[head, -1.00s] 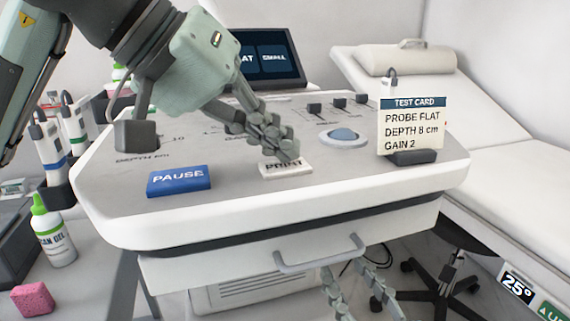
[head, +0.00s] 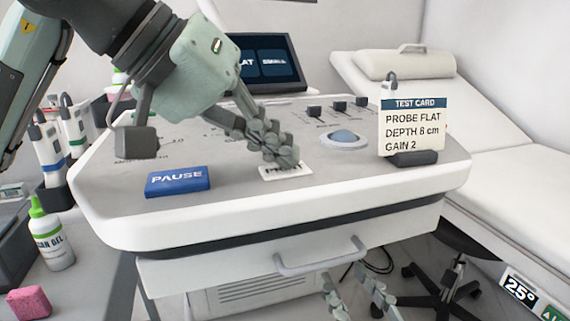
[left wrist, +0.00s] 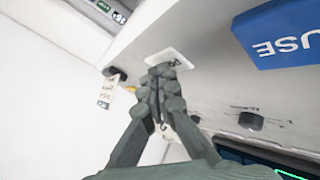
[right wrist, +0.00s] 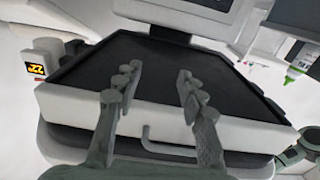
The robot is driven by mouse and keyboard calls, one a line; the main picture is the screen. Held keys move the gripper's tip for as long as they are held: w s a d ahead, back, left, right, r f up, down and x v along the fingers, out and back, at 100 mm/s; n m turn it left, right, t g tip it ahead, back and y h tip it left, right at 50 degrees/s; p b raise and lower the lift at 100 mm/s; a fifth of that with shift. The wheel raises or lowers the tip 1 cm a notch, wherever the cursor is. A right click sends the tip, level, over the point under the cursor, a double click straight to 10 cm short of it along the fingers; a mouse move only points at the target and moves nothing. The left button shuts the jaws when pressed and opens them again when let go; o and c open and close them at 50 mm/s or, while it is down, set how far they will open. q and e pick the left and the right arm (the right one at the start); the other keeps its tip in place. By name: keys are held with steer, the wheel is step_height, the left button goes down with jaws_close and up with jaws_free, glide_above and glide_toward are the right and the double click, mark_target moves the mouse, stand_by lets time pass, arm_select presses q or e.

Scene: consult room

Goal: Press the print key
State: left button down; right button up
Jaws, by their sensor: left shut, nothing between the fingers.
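The white print key (head: 296,173) lies on the console's front part, its lettering partly covered by my left gripper (head: 284,160). That gripper is shut and empty, pointing down with its fingertips on the key, which looks nearly level with the panel. In the left wrist view the fingertips (left wrist: 163,76) meet the white key (left wrist: 178,54). My right gripper (head: 347,277) is low in front of the console, below the drawer handle. The right wrist view shows its fingers (right wrist: 157,80) apart with nothing between them.
The blue PAUSE key (head: 178,181) is left of the print key. A trackball (head: 343,137), sliders (head: 338,105) and a test card (head: 411,128) are to the right. A drawer handle (head: 320,257) juts out at the front. A gel bottle (head: 52,236) stands at left.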

mark_target(279, 170)
arm_select(q)
steer(key=shift+r, duration=0.1)
steer(key=shift+r+p, duration=0.4)
steer(key=shift+r, duration=0.45)
steer(key=shift+r+p, duration=1.6)
steer(key=shift+r, duration=0.85)
steer(key=shift+f, duration=0.1)
